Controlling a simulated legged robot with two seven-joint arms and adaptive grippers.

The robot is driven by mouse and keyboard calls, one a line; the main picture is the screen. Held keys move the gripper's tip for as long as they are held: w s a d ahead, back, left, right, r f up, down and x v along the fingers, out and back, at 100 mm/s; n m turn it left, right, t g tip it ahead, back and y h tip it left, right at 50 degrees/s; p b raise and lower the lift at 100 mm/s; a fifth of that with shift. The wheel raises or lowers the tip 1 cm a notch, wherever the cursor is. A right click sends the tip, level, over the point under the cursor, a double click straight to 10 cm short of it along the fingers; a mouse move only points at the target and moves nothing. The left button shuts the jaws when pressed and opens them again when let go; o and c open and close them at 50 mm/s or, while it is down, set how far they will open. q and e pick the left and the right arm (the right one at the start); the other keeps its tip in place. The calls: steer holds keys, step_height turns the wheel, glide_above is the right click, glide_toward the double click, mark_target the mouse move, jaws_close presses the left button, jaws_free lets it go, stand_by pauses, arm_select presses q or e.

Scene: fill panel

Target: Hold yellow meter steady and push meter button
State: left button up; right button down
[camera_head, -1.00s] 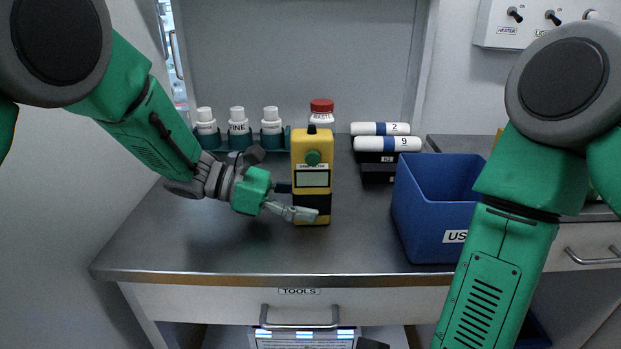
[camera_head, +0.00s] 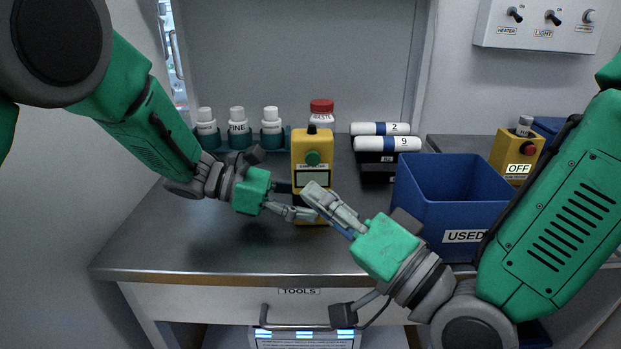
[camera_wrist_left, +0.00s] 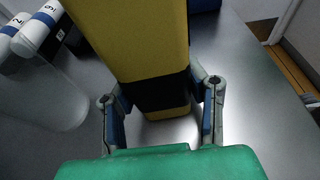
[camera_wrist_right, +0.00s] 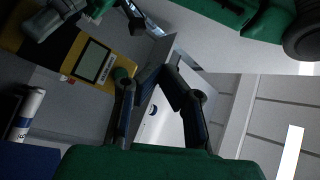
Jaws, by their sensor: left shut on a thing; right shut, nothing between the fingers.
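The yellow meter (camera_head: 312,150) stands upright on the grey counter, with a round green button (camera_head: 313,158) above its small display. My left gripper (camera_head: 300,212) is shut on the meter's lower black band. In the left wrist view the meter (camera_wrist_left: 145,45) sits between both fingers (camera_wrist_left: 162,100). My right gripper (camera_head: 318,198) is shut and empty, in front of the meter below its display, hiding part of its lower body. In the right wrist view the meter (camera_wrist_right: 85,60) with its display and green button lies at upper left, beyond the right fingers (camera_wrist_right: 160,80).
White bottles (camera_head: 238,128) stand in a teal rack behind left, and a red-capped bottle (camera_head: 321,112) behind the meter. Labelled white tubes (camera_head: 388,144) lie behind right. A blue USED bin (camera_head: 455,215) is close to my right arm. The counter's left front is clear.

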glide_toward(294, 150)
steer(key=shift+x, duration=2.5)
steer(key=shift+a, duration=0.2)
steer(key=shift+w, duration=0.3)
steer(key=shift+s, duration=0.1)
steer(key=shift+s+r, duration=0.1)
steer(key=shift+s, duration=0.25)
steer(key=s, duration=0.6)
steer(key=shift+d, duration=0.1)
